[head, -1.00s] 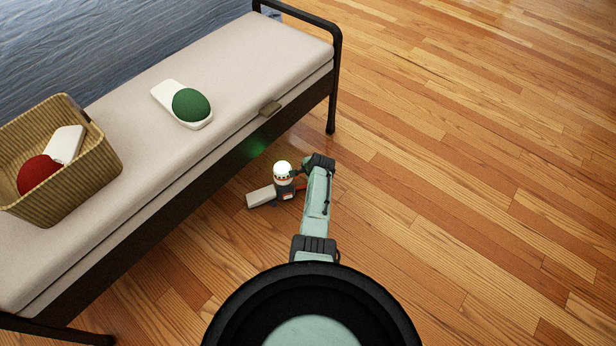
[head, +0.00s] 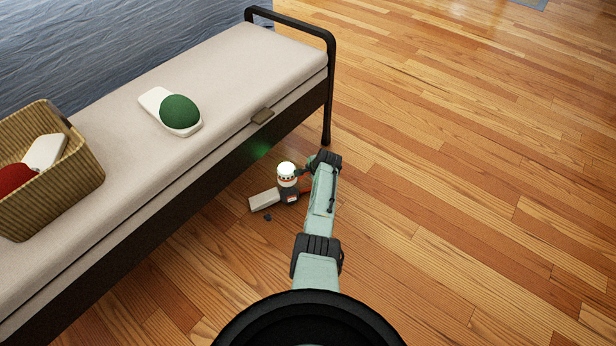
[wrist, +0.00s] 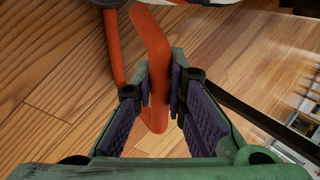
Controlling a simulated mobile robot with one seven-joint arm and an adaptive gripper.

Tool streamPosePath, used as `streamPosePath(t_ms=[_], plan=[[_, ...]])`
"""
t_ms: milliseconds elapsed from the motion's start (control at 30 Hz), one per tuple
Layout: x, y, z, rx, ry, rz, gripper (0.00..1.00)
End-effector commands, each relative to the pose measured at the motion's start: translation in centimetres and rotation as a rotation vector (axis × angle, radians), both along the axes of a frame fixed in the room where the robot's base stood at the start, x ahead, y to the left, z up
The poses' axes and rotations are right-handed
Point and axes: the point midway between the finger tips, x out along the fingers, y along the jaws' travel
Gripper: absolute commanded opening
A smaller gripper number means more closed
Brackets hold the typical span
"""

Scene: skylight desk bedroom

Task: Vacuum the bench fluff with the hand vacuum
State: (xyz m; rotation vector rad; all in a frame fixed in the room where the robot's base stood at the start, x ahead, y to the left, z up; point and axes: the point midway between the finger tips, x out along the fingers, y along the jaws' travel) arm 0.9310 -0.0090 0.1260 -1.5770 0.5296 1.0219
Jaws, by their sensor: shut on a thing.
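The hand vacuum (head: 287,180) has a white round top, a dark body and a pale block-shaped end (head: 264,199) pointing left. It is in front of the bench (head: 235,75), beside its dark side; I cannot tell its height above the floor. In the wrist view, my gripper (wrist: 162,88) is shut on the vacuum's orange handle (wrist: 153,55), with a purple-padded finger on each side. In the head view my gripper is mostly hidden behind my arm. No fluff is clearly visible on the bench. A small dark bit (head: 267,217) shows below the pale end.
A slipper with green toe and white sole (head: 180,114) lies on the cushion. A wicker basket (head: 72,190) at left holds a red and white slipper (head: 45,152). A brown tab (head: 262,116) sits at the cushion's front edge. Wooden floor (head: 450,180) at right is clear.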

Motion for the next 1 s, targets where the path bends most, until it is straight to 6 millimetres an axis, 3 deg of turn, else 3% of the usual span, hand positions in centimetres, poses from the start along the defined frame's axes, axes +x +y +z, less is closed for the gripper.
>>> streamPosePath(t_ms=[600,1000], plan=[[2.5,-3.1,0.1,0.002,-0.005,-0.002,0.0],[0.3,-3.6,0.6,0.002,-0.003,-0.002,0.0]])
